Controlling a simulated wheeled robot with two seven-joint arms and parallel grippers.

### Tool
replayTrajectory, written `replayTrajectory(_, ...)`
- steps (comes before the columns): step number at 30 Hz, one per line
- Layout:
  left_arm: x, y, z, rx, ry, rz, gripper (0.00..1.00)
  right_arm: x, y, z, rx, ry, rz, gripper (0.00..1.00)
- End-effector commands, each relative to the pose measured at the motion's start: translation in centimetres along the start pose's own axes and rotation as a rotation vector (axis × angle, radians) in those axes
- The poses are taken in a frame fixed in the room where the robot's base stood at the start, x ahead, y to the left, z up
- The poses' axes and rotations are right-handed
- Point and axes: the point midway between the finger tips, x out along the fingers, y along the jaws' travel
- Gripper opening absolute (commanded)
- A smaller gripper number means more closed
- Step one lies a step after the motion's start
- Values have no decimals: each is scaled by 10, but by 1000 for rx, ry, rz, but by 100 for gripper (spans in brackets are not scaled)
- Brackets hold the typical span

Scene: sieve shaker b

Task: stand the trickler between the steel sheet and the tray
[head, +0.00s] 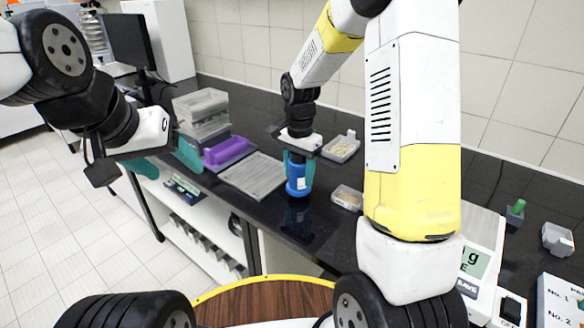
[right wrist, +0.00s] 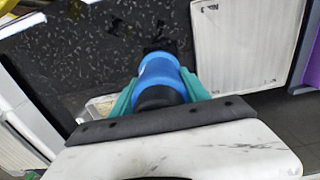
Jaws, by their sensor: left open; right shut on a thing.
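The trickler, a blue cylinder with a dark top, (head: 298,184) is upright in my right gripper (head: 298,170), whose teal fingers are shut on its sides. It also shows in the right wrist view (right wrist: 162,72). It is at or just above the black counter; I cannot tell if it touches. The pale grey steel sheet (head: 254,177) lies flat to its left, and shows at upper right in the right wrist view (right wrist: 232,45). A small clear tray (head: 347,198) with pale contents is to its right. My left gripper (head: 168,161) is open and empty near the counter's front edge.
A purple rack (head: 225,152) and stacked clear boxes (head: 202,113) stand behind the sheet. Another small clear tray (head: 341,147) is farther back. A balance (head: 480,245) stands at right. Bare black counter lies between the sheet and the near tray.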

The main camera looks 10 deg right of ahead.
Motion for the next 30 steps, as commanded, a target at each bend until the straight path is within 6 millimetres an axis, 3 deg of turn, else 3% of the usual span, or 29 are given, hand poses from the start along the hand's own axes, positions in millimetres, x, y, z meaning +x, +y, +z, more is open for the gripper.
replayTrajectory(4, 0, 0, 0, 0, 0, 0, 65, 19, 0, 0, 2, -1, 0, 0)
replayTrajectory(15, 0, 0, 0, 0, 0, 0, 65, 23, 0, 0, 1, 1, -2, 0)
replayTrajectory(16, 0, 0, 0, 0, 0, 0, 65, 23, 0, 0, 1, 1, -2, 57)
replayTrajectory(18, 0, 0, 0, 0, 0, 0, 65, 23, 0, 0, 1, 1, -2, 71)
replayTrajectory(19, 0, 0, 0, 0, 0, 0, 65, 23, 0, 0, 1, 1, -2, 75)
replayTrajectory(30, 0, 0, 0, 0, 0, 0, 65, 19, 0, 0, 1, 1, -2, 75)
